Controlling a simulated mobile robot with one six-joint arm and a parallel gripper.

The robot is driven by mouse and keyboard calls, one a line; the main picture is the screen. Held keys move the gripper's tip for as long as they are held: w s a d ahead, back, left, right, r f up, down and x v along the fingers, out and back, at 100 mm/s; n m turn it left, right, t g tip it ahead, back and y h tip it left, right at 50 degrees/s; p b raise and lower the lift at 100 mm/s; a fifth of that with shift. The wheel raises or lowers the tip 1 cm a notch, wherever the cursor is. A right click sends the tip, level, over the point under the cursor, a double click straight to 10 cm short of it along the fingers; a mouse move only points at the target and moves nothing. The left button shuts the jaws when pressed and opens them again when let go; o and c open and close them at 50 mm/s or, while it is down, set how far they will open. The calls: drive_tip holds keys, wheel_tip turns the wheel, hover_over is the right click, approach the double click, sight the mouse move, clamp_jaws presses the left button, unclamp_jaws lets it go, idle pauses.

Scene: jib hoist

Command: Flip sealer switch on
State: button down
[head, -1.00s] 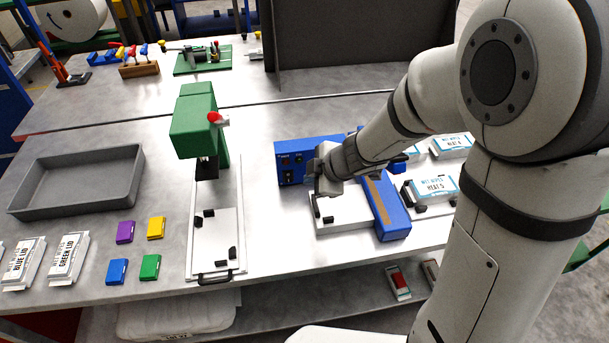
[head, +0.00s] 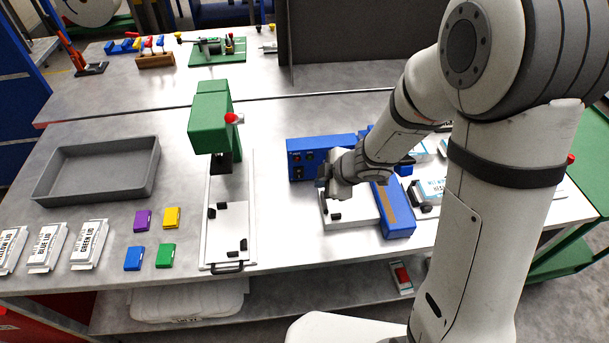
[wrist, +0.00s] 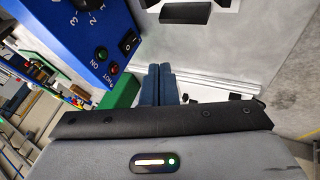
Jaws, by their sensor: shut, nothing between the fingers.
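The sealer is a blue box (head: 345,143) with a control panel, standing at the right of the bench's middle. In the wrist view its panel (wrist: 85,25) shows a numbered dial, a green lamp marked ON, another lamp marked HOT, and a black rocker switch (wrist: 129,42). I cannot tell which way the rocker is pressed. My gripper (head: 323,180) is in front of the panel's right part and hides some of it. Its fingers (wrist: 159,72) are shut and empty, apart from the switch and to its lower right in the wrist view.
A white plate (head: 350,207) and a blue bar (head: 397,212) lie in front of the sealer. A green press (head: 211,122) with a red knob stands to its left. A grey tray (head: 95,170) and coloured blocks (head: 142,220) lie farther left. White packs (head: 430,190) lie right.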

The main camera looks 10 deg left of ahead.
sight(299, 173)
drive_tip(key=b+x, duration=0.4)
drive_tip(key=x, duration=0.6)
drive_tip(key=shift+f, duration=0.25)
drive_tip(key=w+p, duration=0.1)
drive_tip(key=w+a+p, duration=0.1)
drive_tip(key=w, duration=0.1)
drive_tip(key=shift+r, duration=0.15)
drive_tip(key=shift+w+a, duration=0.15)
drive_tip(key=shift+w, duration=0.25)
